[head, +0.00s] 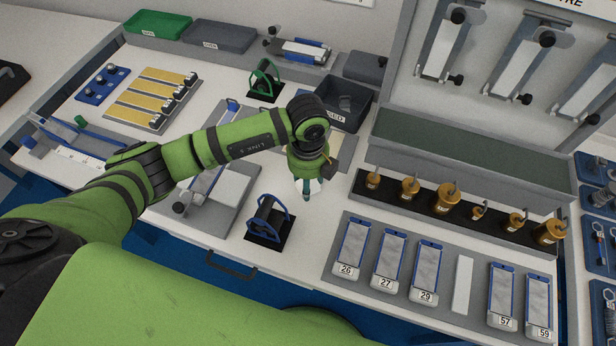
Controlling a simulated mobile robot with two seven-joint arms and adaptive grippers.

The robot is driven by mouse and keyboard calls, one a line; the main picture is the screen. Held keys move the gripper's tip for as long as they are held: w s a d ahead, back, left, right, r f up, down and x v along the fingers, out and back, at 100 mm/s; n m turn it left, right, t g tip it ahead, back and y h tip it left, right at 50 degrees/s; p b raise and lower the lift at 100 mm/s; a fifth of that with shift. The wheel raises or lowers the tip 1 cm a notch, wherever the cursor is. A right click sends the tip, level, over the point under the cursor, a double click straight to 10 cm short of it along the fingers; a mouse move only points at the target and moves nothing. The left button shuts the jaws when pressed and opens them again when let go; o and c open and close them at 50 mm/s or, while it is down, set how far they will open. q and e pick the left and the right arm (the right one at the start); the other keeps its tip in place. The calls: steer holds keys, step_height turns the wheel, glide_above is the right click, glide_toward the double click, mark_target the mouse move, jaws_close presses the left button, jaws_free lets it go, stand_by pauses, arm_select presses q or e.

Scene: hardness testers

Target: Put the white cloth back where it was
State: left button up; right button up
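No cloth is clearly recognisable. A pale, flat, squarish piece (230,188) on a grey board, left of my gripper, could be the white cloth, but I cannot tell for sure. My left arm reaches in from the left, and its gripper (308,188) points down over the white worktop in the middle. Its fingers are small and partly hidden by the wrist, so I cannot tell whether they are open or shut. No held object is visible. My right gripper is not in view.
A grey rack (390,291) at front right holds several numbered blue-framed pieces and one plain white strip (462,285). Brass weights (445,198) stand behind it. Blue (268,222) and green (264,82) stands flank the arm. A dark bin (348,103) stands behind the gripper.

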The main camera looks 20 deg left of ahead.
arm_select(q)
steer(key=shift+f, duration=0.25)
steer(key=o, duration=1)
steer(key=shift+r, duration=0.1)
steer(key=shift+r, duration=0.3)
steer(key=shift+w+r, duration=0.1)
steer(key=shift+r, duration=0.2)
step_height(320, 180, up, 11)
steer(key=b, duration=0.2)
